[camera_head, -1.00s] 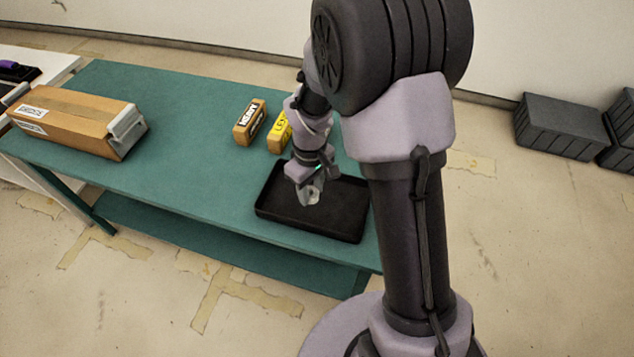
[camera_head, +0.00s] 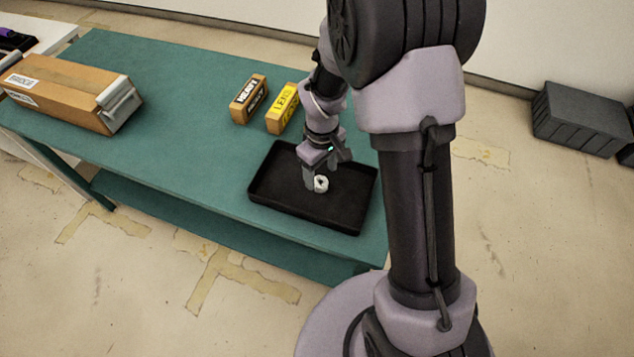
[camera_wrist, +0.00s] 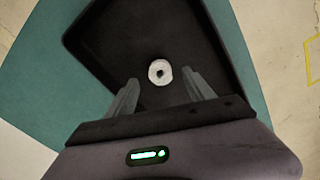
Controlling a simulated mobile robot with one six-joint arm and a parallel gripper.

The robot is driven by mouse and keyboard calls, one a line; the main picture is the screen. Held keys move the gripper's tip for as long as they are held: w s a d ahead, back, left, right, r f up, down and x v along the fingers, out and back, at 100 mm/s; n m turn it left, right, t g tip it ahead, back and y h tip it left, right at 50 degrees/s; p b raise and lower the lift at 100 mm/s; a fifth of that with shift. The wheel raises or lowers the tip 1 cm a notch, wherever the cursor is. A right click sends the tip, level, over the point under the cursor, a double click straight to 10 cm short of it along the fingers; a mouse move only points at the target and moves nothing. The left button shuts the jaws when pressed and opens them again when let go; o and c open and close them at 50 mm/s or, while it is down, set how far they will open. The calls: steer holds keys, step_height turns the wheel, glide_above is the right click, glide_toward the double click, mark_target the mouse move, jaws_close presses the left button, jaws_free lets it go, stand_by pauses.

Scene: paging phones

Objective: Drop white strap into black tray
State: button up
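The white strap is a small white ring-like coil (camera_head: 321,184), seen against the floor of the black tray (camera_head: 263,190). In the wrist view the white strap (camera_wrist: 160,72) shows beyond my fingertips, between their lines, with clear gaps on both sides. The black tray (camera_wrist: 100,45) surrounds it there. My gripper (camera_wrist: 160,93) is open and empty, its fingers spread wide. In the head view my gripper (camera_head: 313,186) is low over the tray, beside the strap. I cannot tell whether the strap fully rests on the tray floor.
The tray sits on a green table (camera_head: 190,120) near its front right edge. A black-labelled box (camera_head: 249,99) and a yellow box (camera_head: 282,108) stand behind it. A long cardboard carton (camera_head: 65,90) lies at the left. A dark crate (camera_head: 580,118) is on the floor at right.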

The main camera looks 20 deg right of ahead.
step_height(320, 180, up, 17)
steer(key=p, duration=0.6)
steer(key=shift+r+p, duration=0.2)
steer(key=shift+p, duration=0.1)
steer(key=s+a+r+m+t+b, duration=0.1)
steer(key=s+r+m+t, duration=0.1)
steer(key=s, duration=0.4)
steer(key=s+a+r+m+t+y+b, duration=0.1)
steer(key=s+r+m+t+b, duration=0.1)
steer(key=s+r+m, duration=0.2)
steer(key=s+a+r+m+t+y+b, duration=0.1)
steer(key=s+r+m, duration=0.3)
steer(key=s, duration=0.5)
steer(key=shift+a+m+t+b, duration=0.3)
steer(key=shift+a+t+b, duration=0.1)
steer(key=shift+a+b, duration=0.05)
steer(key=shift+c, duration=0.2)
